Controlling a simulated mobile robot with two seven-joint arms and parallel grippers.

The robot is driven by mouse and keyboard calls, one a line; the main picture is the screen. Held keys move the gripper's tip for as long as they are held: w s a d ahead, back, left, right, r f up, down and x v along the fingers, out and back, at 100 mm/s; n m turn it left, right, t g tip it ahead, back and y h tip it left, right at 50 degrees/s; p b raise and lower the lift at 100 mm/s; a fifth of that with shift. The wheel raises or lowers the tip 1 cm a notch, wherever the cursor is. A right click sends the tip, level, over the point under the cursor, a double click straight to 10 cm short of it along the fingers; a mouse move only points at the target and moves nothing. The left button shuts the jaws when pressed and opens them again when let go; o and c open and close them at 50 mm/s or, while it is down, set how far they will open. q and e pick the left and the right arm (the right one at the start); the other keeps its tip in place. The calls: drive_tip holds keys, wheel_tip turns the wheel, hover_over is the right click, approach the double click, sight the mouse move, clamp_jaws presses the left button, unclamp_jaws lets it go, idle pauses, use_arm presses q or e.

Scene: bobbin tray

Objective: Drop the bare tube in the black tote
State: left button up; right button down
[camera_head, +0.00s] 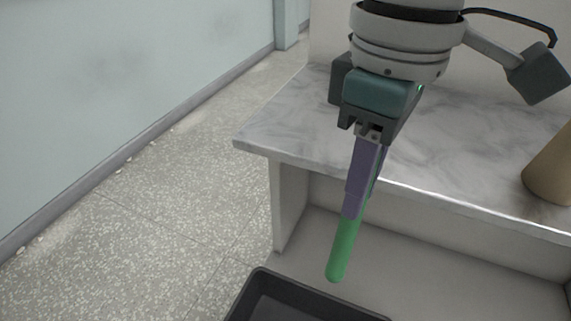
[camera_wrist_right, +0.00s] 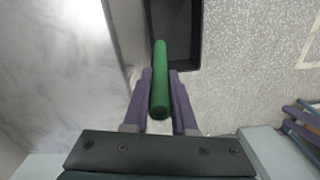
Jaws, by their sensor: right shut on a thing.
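A plain green tube (camera_head: 342,252) is held by my right gripper (camera_head: 352,212), which has purple fingers. In the head view the tube hangs down at a slight tilt, in front of the table's edge. In the right wrist view the green tube (camera_wrist_right: 160,85) lies between the two fingers (camera_wrist_right: 160,73) and its far end overlaps the tote. The black tote (camera_head: 265,276) shows partly at the bottom of the head view, below the tube; it also shows in the right wrist view (camera_wrist_right: 197,45). The tube and tote look apart. My left gripper is not in the head view.
A marble-topped table (camera_head: 450,170) with an open space beneath stands behind the tube. A tan cone-like object (camera_head: 552,170) stands on it at the right. Speckled floor (camera_head: 170,230) is clear at left. Purple and blue bars (camera_wrist_right: 303,122), unclear, show at the wrist view's right edge.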

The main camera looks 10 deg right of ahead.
wheel_tip(320, 180, down, 30)
drive_tip(key=s+a+n+b, duration=0.3)
drive_tip(key=n+b, duration=0.2)
drive_tip(key=b, duration=1.5)
drive_tip(key=shift+r+n, duration=0.25)
drive_tip(key=shift+n, duration=0.05)
drive_tip(key=c, duration=0.6)
unclamp_jaws()
drive_tip(key=shift+c, duration=0.2)
drive_tip(key=shift+r, duration=0.15)
wheel_tip(320, 180, up, 10)
drive_tip(key=p, duration=0.5)
drive_tip(key=shift+p, duration=0.3)
